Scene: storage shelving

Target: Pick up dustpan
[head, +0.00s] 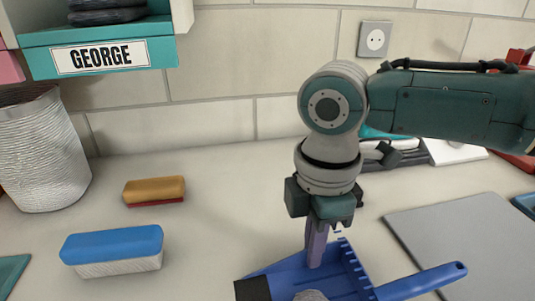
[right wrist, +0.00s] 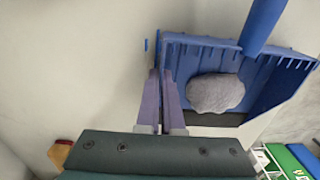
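The blue dustpan (head: 340,275) lies at the bottom centre of the head view, partly cut off by the frame, with its handle (head: 425,281) pointing right. It also shows in the right wrist view (right wrist: 275,80), with a grey lump (right wrist: 215,93) inside it. My right gripper (head: 315,262) points down at the dustpan's ribbed side wall. In the right wrist view its two purple fingers (right wrist: 162,75) are close together at that wall and look closed on it; the contact itself is partly hidden. My left gripper is not in view.
A blue-topped brush (head: 112,250) and a brown-topped brush (head: 154,191) lie on the counter at left, near a white woven basket (head: 42,150). A grey board (head: 470,240) lies at right. A teal shelf labelled GEORGE (head: 100,57) hangs at upper left. The counter between brushes and dustpan is clear.

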